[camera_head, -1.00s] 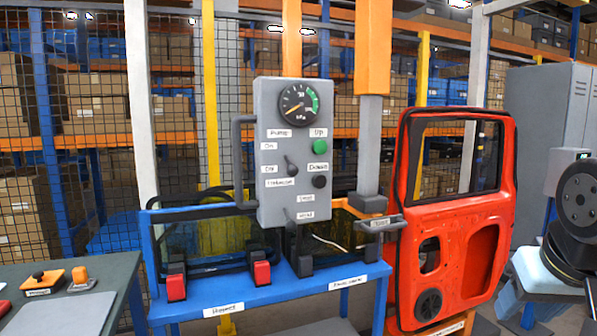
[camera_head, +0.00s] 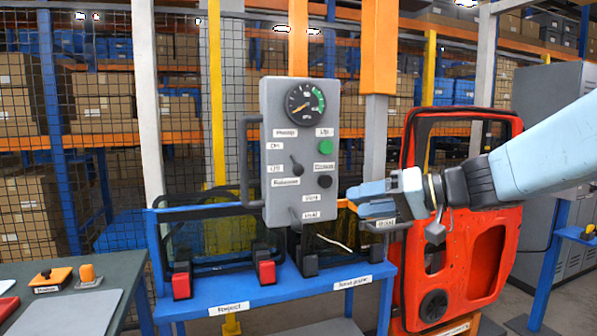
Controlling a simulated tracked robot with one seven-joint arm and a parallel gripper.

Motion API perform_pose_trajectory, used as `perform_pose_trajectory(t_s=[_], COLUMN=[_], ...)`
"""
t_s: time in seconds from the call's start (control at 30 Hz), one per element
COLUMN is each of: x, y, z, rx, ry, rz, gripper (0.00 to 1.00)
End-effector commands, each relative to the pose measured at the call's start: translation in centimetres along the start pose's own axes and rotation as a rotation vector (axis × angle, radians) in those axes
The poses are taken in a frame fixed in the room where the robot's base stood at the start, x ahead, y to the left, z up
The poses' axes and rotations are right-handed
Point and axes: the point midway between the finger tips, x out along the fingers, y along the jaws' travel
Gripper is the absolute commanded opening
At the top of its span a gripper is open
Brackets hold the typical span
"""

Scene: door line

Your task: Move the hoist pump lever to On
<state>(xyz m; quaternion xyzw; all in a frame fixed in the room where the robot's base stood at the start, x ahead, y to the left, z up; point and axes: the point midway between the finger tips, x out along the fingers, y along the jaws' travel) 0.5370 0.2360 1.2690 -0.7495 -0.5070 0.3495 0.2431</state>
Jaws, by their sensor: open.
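The grey hoist control box (camera_head: 291,205) hangs above a blue rack. The small dark pump lever (camera_head: 296,166) is on its face, below the Pump label. It sits level with the Off label (camera_head: 276,168), below the On label (camera_head: 273,146). My gripper (camera_head: 354,201) is open and empty, pointing left. It is right of the box's lower half, lower than the pump lever and apart from it in the picture. The depth gap cannot be told. Part of the gripper overlaps the rack's handle area.
A round gauge (camera_head: 305,102), a green Up button (camera_head: 325,145) and a black Down button (camera_head: 324,181) are on the box. A second lever (camera_head: 295,219) is near its bottom. The red door (camera_head: 480,235) stands behind my arm. The blue rack (camera_head: 236,300) is below.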

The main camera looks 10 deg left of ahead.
Motion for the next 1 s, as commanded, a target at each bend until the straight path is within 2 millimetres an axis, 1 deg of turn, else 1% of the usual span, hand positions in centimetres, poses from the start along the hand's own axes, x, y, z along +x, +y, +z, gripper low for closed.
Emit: perform_pose_trajectory(t_s=[0.03,0.1,0.2,0.3,0.47,0.57,0.67,1.0], x=[0.8,1.7,2.4,2.8,3.5,4.4,5.8,11.6], y=[0.1,0.1,0.2,0.4,0.4,0.2,0.1,-0.8], z=[-1.4,-3.0,-5.0,-6.2,-7.1,-7.3,-7.6,-9.0], rx=[-0.005,-0.02,-0.035,-0.046,-0.053,-0.055,-0.052,-0.052], ry=[0.042,0.101,0.174,0.223,0.252,0.252,0.251,0.249], rz=[-0.037,-0.08,-0.118,-0.138,-0.15,-0.151,-0.15,-0.15], gripper=[0.51,0.51,0.51,0.51,0.51,0.51,0.51,0.51])
